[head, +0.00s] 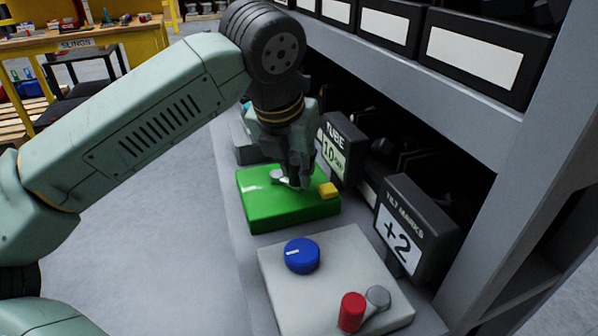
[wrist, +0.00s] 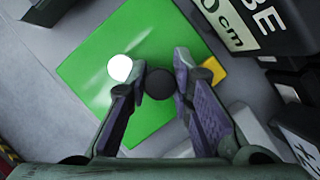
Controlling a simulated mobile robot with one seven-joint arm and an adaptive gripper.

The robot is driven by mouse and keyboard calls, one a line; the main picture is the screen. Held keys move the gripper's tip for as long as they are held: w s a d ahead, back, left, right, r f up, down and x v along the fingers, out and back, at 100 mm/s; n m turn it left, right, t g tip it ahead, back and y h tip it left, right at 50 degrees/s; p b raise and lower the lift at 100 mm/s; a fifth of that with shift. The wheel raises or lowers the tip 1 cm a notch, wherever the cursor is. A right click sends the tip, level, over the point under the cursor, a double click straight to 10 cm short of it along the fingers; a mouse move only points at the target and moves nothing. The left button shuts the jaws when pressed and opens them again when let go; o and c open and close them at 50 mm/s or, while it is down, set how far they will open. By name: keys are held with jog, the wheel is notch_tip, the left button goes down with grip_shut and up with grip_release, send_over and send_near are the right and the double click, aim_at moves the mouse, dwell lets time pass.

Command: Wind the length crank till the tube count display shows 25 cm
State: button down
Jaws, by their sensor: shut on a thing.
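The green box (head: 262,212) carries the crank, whose pale metal hub (head: 278,175) shows at the left of my gripper. In the wrist view the hub (wrist: 120,67) is white and round, and a dark round knob (wrist: 158,84) sits between my fingers. My gripper (head: 297,176) points down over the green box and is shut on this crank knob. The fingers hide most of the knob in the head view. The tube display (head: 334,150) stands behind the box and reads 10 cm. The wrist view shows only part of this display (wrist: 238,22).
A yellow block (head: 328,190) is on the green box, close right of my gripper. In front is a grey box with a blue dial (head: 302,256) and a red-handled crank (head: 352,312). A tilt marks display (head: 408,235) reads +2. Shelf bins overhang at right.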

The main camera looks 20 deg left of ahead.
jog(key=m, duration=0.2)
jog(key=s+m+h+b, duration=0.1)
jog(key=shift+s+a+m+h, duration=0.1)
jog(key=shift+a+m+h, duration=0.2)
jog(key=shift+a+m, duration=0.1)
jog(key=m+g, duration=0.1)
jog(key=m, duration=0.1)
jog(key=s+a+m+h, duration=0.1)
jog(key=m, duration=0.2)
jog(key=shift+a+g+h, duration=0.2)
jog(key=shift+g+h, duration=0.1)
jog(key=shift+g, duration=0.1)
jog(key=m, duration=0.1)
jog(key=a+m+g, duration=0.1)
jog(key=m, duration=0.1)
jog(key=m+p, duration=0.1)
jog(key=m, duration=0.1)
jog(key=shift+s+a+r+g+h, duration=0.1)
jog(key=shift+s+a+g+h, duration=0.2)
jog(key=shift+a+h, duration=0.1)
jog(key=m+p, duration=0.1)
jog(key=a+m+g+p, duration=0.1)
jog(key=shift+w+r+m, duration=0.1)
jog(key=shift+m, duration=0.3)
jog(key=shift+w+a+m+g+p, duration=0.1)
jog(key=shift+a+m+g+p, duration=0.25)
jog(key=shift+m+p, duration=0.35)
jog(key=shift+f+m, duration=0.2)
jog(key=shift+m, duration=0.1)
